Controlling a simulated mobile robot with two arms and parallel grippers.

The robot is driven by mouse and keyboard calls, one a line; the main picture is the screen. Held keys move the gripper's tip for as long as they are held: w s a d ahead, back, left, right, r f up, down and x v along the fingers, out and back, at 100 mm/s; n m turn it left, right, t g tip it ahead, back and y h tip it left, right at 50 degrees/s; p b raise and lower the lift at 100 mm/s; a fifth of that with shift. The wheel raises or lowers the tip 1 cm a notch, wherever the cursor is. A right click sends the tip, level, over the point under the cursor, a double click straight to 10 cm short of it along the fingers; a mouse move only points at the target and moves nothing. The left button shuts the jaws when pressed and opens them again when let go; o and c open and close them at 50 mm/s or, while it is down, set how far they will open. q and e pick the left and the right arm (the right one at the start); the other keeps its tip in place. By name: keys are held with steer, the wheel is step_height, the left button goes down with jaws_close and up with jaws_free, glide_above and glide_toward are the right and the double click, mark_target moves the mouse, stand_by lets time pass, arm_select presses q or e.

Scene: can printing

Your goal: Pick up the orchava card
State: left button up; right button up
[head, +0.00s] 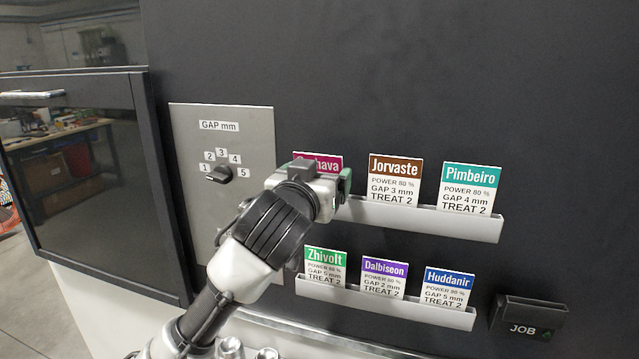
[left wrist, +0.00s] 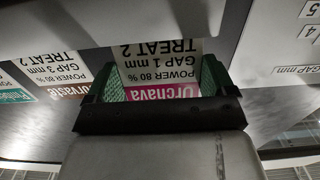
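The Orchava card (head: 318,158) has a magenta header and stands at the left end of the upper rack; my left gripper hides most of it in the head view. In the left wrist view the Orchava card (left wrist: 160,72) appears upside down, reading gap 1 mm, treat 2. My left gripper (head: 338,187) is at the card. In the left wrist view its green-padded fingers (left wrist: 160,88) are wide apart, one beside each side edge of the card. I cannot tell whether the pads touch it. My right gripper is not in view.
The Jorvaste card (head: 395,180) and Pimbeiro card (head: 469,188) stand right of it in the upper rack (head: 425,218). A lower rack (head: 385,303) holds Zhivolt, Dalbiseon and Huddanir cards. A gap dial panel (head: 195,125) is left, a JOB holder (head: 528,316) lower right.

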arm_select(q)
steer(key=shift+c, duration=0.9)
steer(key=shift+r, duration=0.1)
